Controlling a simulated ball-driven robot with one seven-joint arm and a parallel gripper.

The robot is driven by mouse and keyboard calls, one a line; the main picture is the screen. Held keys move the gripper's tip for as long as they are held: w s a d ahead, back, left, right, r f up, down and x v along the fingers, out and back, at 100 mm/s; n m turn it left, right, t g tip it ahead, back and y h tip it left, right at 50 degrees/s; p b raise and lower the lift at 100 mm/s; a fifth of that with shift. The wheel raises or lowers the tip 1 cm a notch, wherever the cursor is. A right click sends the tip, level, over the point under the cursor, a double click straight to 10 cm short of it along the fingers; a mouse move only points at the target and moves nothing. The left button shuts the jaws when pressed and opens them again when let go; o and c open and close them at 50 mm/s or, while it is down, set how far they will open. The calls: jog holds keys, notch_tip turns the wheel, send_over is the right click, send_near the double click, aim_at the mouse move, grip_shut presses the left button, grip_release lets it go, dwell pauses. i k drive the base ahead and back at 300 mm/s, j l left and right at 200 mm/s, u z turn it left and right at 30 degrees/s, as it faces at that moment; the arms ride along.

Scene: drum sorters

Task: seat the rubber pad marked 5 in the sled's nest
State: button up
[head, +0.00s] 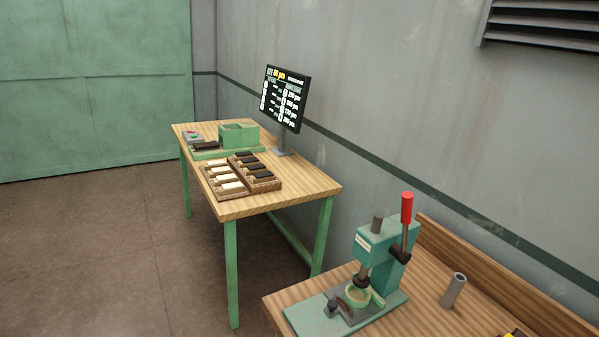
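Several dark blocks (248,160), which look like rubber pads, lie in a wooden rack on the far table. Several pale blocks (226,178) lie in the rack in front of them. No number can be read on any block, so I cannot tell which is marked 5. Behind the racks stands a green machine (239,134) on a flat green base. A dark brown piece (206,146) sits on its left part, perhaps the sled; its nest cannot be made out. My gripper is not in view.
The wooden table (287,188) has green legs and a bare right end. A monitor (287,98) stands at its back edge. A small button box (193,136) is at its left. A teal press (376,252) with a red handle and a grey cylinder (453,290) stand on the nearer bench. Floor is open at left.

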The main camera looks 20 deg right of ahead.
aim_at(256, 178)
jog(key=i+j+z, duration=0.2)
jog(key=z, duration=0.15)
jog(key=i+j+z, duration=0.15)
jog(key=j+z, duration=0.2)
jog(key=i+j+z, duration=0.1)
jog(key=j+z, duration=0.3)
jog(key=i+j+z, duration=0.3)
jog(key=j, duration=1.3)
jog(key=j+z, duration=0.35)
jog(key=j, duration=2.6)
